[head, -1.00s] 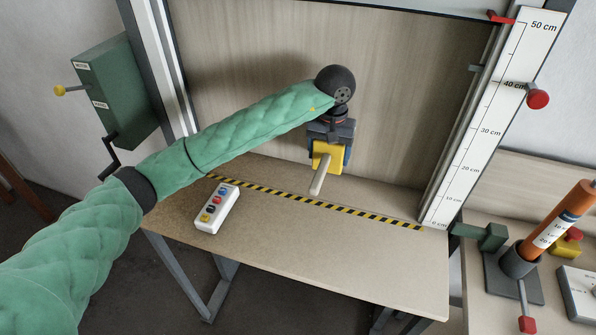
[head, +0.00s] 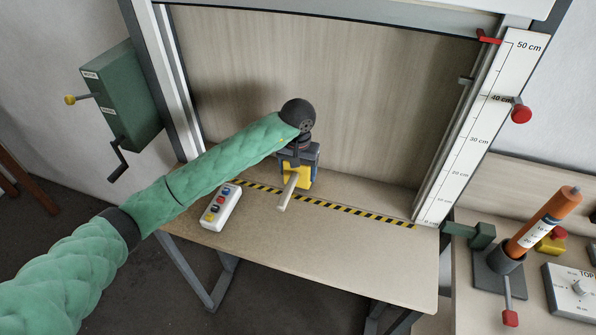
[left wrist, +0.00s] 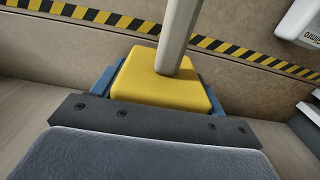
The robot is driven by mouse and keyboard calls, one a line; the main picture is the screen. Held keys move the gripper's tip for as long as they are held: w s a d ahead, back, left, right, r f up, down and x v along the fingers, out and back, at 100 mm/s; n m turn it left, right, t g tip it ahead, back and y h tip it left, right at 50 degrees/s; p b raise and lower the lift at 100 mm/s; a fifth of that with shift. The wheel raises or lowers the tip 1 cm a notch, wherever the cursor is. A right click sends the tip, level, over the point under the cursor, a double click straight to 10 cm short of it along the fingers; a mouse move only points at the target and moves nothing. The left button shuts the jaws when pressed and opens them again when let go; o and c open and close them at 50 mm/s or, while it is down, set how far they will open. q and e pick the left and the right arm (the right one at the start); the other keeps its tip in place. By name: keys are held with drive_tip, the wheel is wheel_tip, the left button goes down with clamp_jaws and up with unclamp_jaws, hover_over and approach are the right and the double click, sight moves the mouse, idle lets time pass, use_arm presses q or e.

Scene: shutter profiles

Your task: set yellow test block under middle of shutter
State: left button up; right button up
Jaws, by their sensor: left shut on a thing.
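My left gripper (head: 298,168) is shut on the yellow test block (head: 296,180), with its blue fingers on either side. A pale stick handle (head: 287,192) juts from the block toward the front. In the left wrist view the yellow block (left wrist: 160,88) sits between the blue fingers, with the striped line beyond it. The block is just behind the striped line (head: 345,208), low over the worktop; I cannot tell if it touches. The shutter (head: 340,14) is raised, its dark lower edge high above the block. My right gripper is not in view.
A white button remote (head: 221,205) lies on the worktop (head: 330,250) left of the block. A centimetre scale (head: 480,130) stands at the right guide rail. A green crank box (head: 120,95) is at the left. An orange cylinder (head: 545,220) stands on the right-hand bench.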

use_arm(q)
drive_tip(key=shift+f+p, duration=0.35)
drive_tip(key=shift+f, duration=0.5)
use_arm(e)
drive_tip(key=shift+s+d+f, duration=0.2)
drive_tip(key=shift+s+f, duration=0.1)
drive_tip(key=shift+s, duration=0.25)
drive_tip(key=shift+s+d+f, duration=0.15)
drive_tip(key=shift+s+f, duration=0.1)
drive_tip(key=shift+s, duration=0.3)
use_arm(q)
drive_tip(key=shift+f, duration=0.15)
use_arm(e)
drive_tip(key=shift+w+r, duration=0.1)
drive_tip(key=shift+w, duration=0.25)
use_arm(q)
drive_tip(key=o, duration=1)
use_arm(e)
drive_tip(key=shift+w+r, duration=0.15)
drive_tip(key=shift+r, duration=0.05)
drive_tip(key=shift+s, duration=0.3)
